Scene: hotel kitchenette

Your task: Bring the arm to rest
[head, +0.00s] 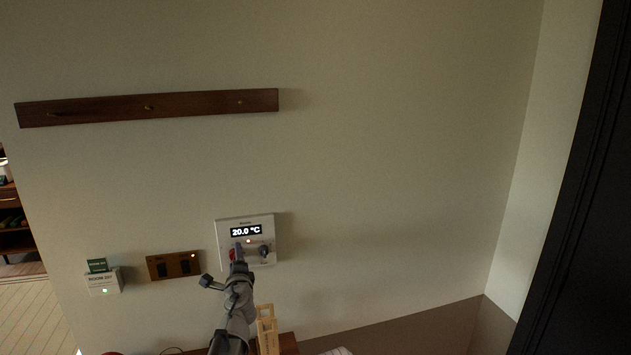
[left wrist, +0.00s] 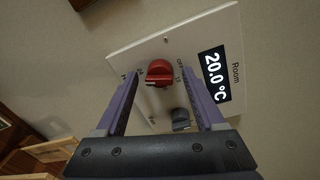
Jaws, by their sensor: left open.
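My left gripper (head: 238,254) is raised in front of the white thermostat panel (head: 225,224) on the wall. The panel's display reads 20.0 °C. In the left wrist view the gripper (left wrist: 158,95) is open, with its two purple-grey fingers apart. The red knob (left wrist: 160,73) shows between and beyond the fingertips, and I see nothing held. A dark grey knob (left wrist: 181,119) is beside it, close to one finger. In the head view the gripper partly hides the red knob (head: 232,255). My right gripper is not in view.
Left of the panel are a brass switch plate (head: 174,265) and a card holder (head: 104,282) with a green card (head: 97,265). A wooden rail (head: 148,107) with pegs is higher up. A light wooden object (head: 267,330) stands below, right of my arm. The wall at right is bare.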

